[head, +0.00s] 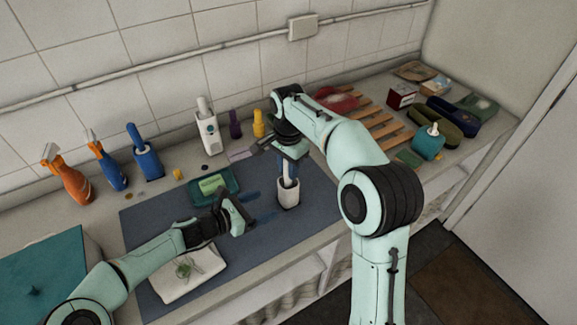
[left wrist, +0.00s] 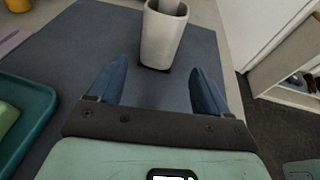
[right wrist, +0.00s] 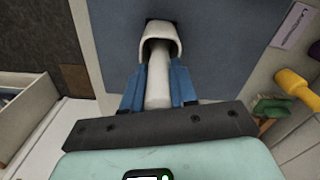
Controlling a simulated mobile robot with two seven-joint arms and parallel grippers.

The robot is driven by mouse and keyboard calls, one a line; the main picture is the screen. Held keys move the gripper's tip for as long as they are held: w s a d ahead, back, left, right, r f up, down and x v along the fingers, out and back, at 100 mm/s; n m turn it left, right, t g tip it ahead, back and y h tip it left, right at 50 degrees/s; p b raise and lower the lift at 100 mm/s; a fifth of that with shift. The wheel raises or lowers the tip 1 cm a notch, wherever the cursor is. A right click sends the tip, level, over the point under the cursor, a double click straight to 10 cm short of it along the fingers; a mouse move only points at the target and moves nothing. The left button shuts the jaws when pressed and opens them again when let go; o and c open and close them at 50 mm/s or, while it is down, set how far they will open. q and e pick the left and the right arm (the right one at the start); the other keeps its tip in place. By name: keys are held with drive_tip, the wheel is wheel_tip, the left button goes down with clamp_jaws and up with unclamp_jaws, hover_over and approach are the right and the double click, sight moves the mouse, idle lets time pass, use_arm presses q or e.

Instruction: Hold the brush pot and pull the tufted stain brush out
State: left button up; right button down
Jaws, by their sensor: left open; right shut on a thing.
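The brush pot (head: 288,197) is a pale, tapered cup standing upright on the dark blue mat (head: 150,225). The stain brush (head: 290,182) has a pale handle rising from the pot. Its tufted end is hidden. My right gripper (head: 286,170) is above the pot and shut on the handle, which also shows between its blue fingers in the right wrist view (right wrist: 158,82). My left gripper (head: 257,207) is open and empty, low over the mat to the left of the pot. In the left wrist view the pot (left wrist: 163,40) stands just beyond the open fingertips.
A teal tray (head: 200,197) with a green item lies left of the pot, and a white cloth (head: 190,275) lies in front of it. Several bottles, including an orange spray bottle (head: 68,180), line the wall. A wooden rack (head: 380,125) stands behind my right arm.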

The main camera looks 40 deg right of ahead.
sight(281, 198)
use_arm(q)
drive_tip(key=x, duration=0.9)
drive_tip(key=shift+d+f, duration=0.1)
drive_tip(key=shift+d, duration=0.05)
drive_tip(key=c, duration=0.5)
drive_tip(key=o, duration=0.9)
drive_tip(key=c, duration=1.2)
